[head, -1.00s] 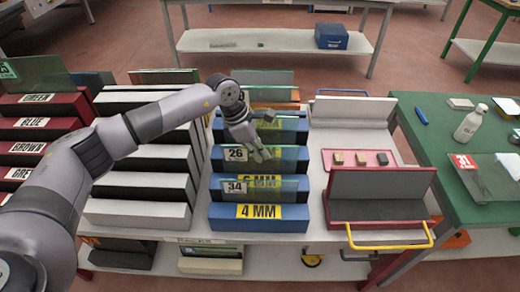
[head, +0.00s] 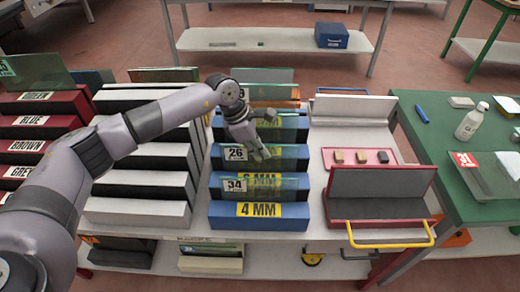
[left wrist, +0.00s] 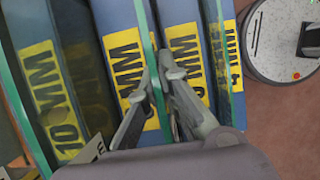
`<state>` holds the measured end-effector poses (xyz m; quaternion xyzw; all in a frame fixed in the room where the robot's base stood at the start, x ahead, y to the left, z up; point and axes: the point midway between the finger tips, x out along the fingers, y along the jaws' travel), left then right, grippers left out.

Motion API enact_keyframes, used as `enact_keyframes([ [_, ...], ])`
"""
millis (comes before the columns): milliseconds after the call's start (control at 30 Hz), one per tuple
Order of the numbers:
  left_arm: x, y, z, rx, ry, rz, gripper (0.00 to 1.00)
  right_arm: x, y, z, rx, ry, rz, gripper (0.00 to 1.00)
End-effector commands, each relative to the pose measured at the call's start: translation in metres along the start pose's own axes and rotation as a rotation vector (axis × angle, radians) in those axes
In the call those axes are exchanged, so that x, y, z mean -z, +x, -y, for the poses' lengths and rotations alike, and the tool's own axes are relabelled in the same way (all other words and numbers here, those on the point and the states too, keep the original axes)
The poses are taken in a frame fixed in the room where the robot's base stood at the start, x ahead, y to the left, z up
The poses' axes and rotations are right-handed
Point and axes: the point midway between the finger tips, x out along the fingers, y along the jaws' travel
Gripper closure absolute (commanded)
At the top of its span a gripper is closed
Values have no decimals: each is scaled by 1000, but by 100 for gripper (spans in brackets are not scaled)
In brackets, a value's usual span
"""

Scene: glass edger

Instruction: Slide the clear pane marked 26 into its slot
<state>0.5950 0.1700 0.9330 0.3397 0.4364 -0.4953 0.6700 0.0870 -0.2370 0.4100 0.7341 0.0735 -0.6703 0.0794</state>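The clear pane marked 26 (head: 285,156) stands upright in the blue rack (head: 225,217), behind the bar marked 6 MM. Its white 26 label shows at its left end. My left gripper (head: 261,155) is at the middle of its upper edge. In the left wrist view my left gripper (left wrist: 161,76) has one finger on each side of a green pane edge (left wrist: 148,38), and the fingers look closed on it. The pane's lower edge is hidden behind the bar, so its depth in the slot cannot be told. My right gripper is not in view.
A pane marked 34 (head: 285,184) stands just in front, behind the 4 MM bar. A white-and-black rack (head: 137,213) is left, under my arm. On the right are a grey-and-red fixture (head: 380,187) with a yellow handle, a pink tray (head: 345,167) and a green table (head: 445,158).

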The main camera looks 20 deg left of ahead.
Motion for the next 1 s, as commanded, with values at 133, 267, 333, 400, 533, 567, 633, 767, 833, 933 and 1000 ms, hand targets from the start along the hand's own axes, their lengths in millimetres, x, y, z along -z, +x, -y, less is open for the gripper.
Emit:
enact_keyframes([
  [133, 0, 1, -1, -3, 1, 3, 100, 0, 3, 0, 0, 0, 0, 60],
  [267, 0, 3, -1, -3, 1, 3, 100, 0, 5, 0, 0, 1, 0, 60],
  [333, 0, 2, -1, -3, 1, 3, 93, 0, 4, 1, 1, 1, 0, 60],
  [400, 0, 2, -1, -2, 1, 3, 88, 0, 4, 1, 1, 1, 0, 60],
  [533, 1, 3, 0, -2, 0, 2, 79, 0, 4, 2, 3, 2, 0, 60],
  [567, 1, 3, 0, -1, 0, 1, 77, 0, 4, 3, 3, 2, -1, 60],
  [633, 1, 3, 0, -1, 0, 1, 73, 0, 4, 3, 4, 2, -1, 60],
  [767, 1, 3, 0, -1, 0, 1, 72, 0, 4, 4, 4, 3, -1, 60],
  [833, 1, 3, 0, -1, 0, 0, 72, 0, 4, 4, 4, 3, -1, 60],
  [933, 3, 4, 1, 2, -1, -2, 72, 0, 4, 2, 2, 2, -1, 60],
  [1000, 2, 1, 0, 0, -1, -2, 72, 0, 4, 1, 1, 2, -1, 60],
])
